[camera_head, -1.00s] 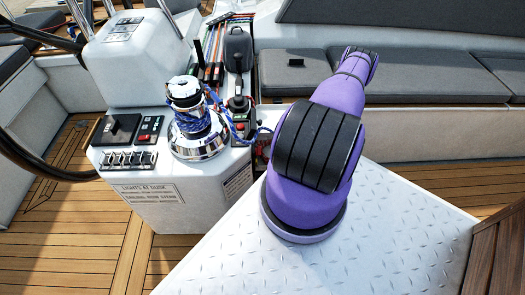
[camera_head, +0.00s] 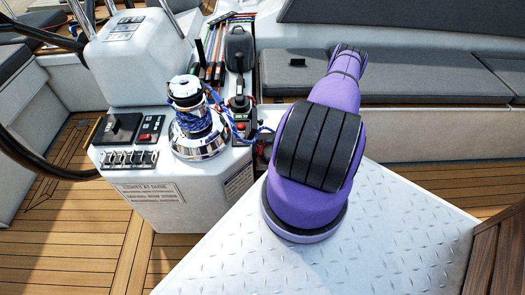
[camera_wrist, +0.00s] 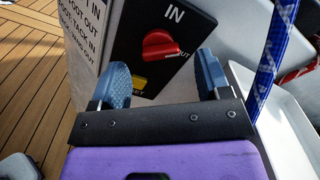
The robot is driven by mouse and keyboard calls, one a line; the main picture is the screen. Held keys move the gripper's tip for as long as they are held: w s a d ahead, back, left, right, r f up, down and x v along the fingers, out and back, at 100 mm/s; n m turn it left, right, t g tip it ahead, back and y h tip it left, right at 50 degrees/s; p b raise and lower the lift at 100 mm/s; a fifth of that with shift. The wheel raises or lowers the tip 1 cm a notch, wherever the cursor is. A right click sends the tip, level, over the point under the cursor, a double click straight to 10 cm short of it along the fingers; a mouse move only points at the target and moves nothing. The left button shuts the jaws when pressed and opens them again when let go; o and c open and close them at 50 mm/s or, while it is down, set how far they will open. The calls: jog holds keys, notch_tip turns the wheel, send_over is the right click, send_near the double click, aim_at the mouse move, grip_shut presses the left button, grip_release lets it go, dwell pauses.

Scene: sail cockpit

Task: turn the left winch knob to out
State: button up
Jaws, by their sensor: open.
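A red knob (camera_wrist: 160,46) sits on a black panel (camera_wrist: 128,30) in the wrist view. The panel reads "IN" above the knob and "OUT" at its lower right. The knob's narrow end lies toward the right, near "OUT"; its exact setting is hard to tell. A yellow button (camera_wrist: 139,82) is below it. My gripper (camera_wrist: 164,76) is open, with blue pads left and right of the knob's lower side, apart from it. In the head view my arm hides the gripper and this panel.
A blue rope (camera_wrist: 269,60) hangs close right of the gripper, above a white tray (camera_wrist: 280,120). A chrome winch (camera_head: 198,138) with blue rope stands on the white console (camera_head: 150,205). Grey seats (camera_head: 410,75) line the back.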

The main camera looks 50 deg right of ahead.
aim_at(259, 151)
jog(key=shift+x, duration=1.75)
jog(key=c, duration=0.9)
jog(key=shift+w+d+m, duration=0.1)
jog(key=shift+m, duration=1.7)
jog(key=shift+w+d+m, duration=0.1)
jog(key=shift+m, duration=1.7)
